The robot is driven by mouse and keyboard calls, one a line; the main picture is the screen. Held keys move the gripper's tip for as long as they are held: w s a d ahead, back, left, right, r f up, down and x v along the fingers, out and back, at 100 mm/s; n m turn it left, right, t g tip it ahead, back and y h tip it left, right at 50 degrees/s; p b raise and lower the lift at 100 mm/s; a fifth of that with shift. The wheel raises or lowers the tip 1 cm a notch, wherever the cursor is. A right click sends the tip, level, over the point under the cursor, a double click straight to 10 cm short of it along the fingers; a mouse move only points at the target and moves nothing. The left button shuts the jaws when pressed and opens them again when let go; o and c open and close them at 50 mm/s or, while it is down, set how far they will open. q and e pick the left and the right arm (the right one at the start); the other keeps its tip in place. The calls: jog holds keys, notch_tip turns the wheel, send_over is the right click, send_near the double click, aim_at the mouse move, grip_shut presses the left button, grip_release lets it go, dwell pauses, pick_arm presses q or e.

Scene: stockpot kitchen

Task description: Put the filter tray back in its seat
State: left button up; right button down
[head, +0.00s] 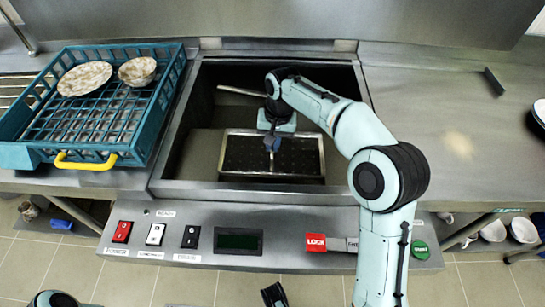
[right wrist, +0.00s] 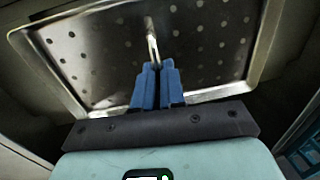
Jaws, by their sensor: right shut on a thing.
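The filter tray (head: 240,156) is a dark perforated panel with a pale metal rim, inside the open sink basin. My right gripper (head: 271,150) reaches down into the basin over it. In the right wrist view the blue fingers of the gripper (right wrist: 156,70) are shut on the thin metal handle at the middle of the filter tray (right wrist: 90,65). The tray lies near the front of the basin; I cannot tell whether it hangs or rests in its seat. A dark part at the bottom edge of the head view may be my left arm; its jaws do not show clearly.
A teal dish rack (head: 165,110) with a plate (head: 85,78) and a bowl (head: 138,70) stands left of the basin. A front panel (head: 285,230) carries switches, a display, a red lock slider and a green button. The counter (head: 440,100) on the right is mostly clear.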

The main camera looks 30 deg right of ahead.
aim_at(277, 156)
jog(key=shift+f+b, duration=0.45)
jog(key=shift+f, duration=2.3)
jog(key=shift+f, duration=0.15)
jog(key=c, duration=1.2)
grip_release()
jog(key=shift+c, duration=0.2)
notch_tip(277, 156, up, 12)
jog(key=d+p, duration=0.1)
jog(key=p, duration=0.1)
jog(key=shift+s+p, duration=0.3)
jog(key=shift+s, duration=0.05)
